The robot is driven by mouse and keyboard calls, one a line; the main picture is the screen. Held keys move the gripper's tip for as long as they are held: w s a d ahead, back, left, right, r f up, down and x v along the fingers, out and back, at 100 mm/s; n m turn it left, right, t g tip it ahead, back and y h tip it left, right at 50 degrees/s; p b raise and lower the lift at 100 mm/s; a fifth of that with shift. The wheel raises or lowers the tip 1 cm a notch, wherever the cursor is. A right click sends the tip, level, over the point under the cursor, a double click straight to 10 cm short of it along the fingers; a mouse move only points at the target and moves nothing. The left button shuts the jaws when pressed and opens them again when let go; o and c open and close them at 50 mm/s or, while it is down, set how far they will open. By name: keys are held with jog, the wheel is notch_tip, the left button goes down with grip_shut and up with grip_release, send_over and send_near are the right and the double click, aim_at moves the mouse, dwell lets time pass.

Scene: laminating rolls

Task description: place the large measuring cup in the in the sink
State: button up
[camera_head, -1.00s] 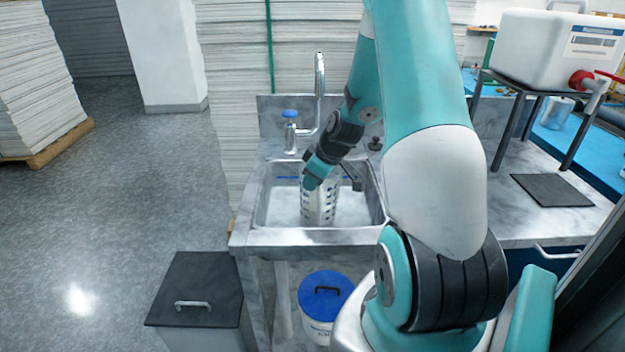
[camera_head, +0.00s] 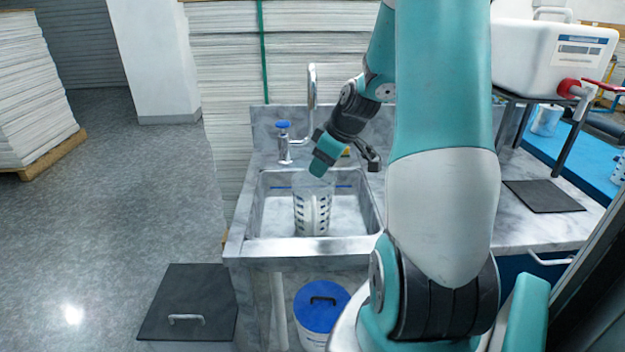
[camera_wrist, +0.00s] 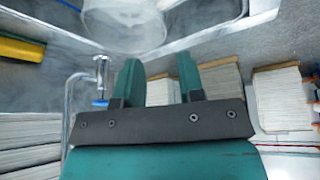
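The large measuring cup (camera_head: 312,214) is clear with dark markings and stands upright in the basin of the grey marble sink (camera_head: 258,206). In the wrist view the cup (camera_wrist: 125,28) shows as a blurred clear round shape at the top, beyond the fingertips. My gripper (camera_head: 320,168) is just above the cup's rim in the head view and hides part of its top. In the wrist view my gripper (camera_wrist: 160,68) has two teal fingers apart with nothing between them. It looks clear of the cup.
A tap (camera_head: 311,90) with a blue-topped fitting (camera_head: 283,127) stands behind the basin. A dark-lidded bin (camera_head: 188,300) and a blue-lidded bucket (camera_head: 321,308) are below in front. A white tank (camera_head: 550,55) stands on a rack at right. Paper stacks rise behind.

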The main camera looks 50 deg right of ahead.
jog(key=a+r+n+g+y, duration=0.1)
jog(key=a+r, duration=0.3)
jog(key=a, duration=0.8)
jog(key=a+r+n+g+y, duration=0.1)
jog(key=a+r+y, duration=0.15)
jog(key=a, duration=0.95)
jog(key=s+a+r+n+g, duration=0.2)
jog(key=s+a+g, duration=0.1)
jog(key=s+a, duration=1.1)
jog(key=shift+s+a+r, duration=0.2)
jog(key=shift+s+r, duration=0.15)
jog(key=shift+r, duration=0.05)
